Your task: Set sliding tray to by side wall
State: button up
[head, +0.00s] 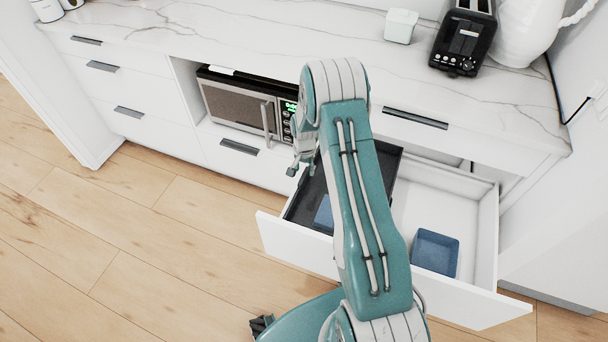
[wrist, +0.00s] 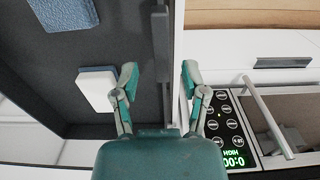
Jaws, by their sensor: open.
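The sliding tray (head: 306,201) is a dark tray in the left part of the open white drawer (head: 482,230), partly hidden behind my arm. In the wrist view the tray (wrist: 125,40) shows its dark floor and a long dark rim bar (wrist: 161,50) beside the drawer's white left wall (wrist: 178,50). My gripper (head: 303,168) is over the tray's left edge. In the wrist view its fingers (wrist: 160,80) are open, one on each side of the rim bar and white wall. I cannot tell whether they touch either.
A blue sponge (wrist: 64,12) and a white-and-blue block (wrist: 97,90) lie in the tray. A blue bin (head: 435,252) stands on the drawer floor at right, with bare floor around it. The microwave (head: 240,105) is close left of my gripper. The countertop (head: 260,40) overhangs behind.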

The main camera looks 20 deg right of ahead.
aim_at(304, 175)
jog(key=f, duration=0.3)
jog(key=shift+a+f, duration=0.1)
jog(key=shift+a, duration=0.25)
jog(key=shift+d+f, duration=0.15)
jog(key=shift+d, duration=0.1)
jog(key=shift+c, duration=0.3)
grip_shut()
jog(key=s+d, duration=2.5)
jog(key=s, duration=0.1)
jog(key=shift+d, duration=0.15)
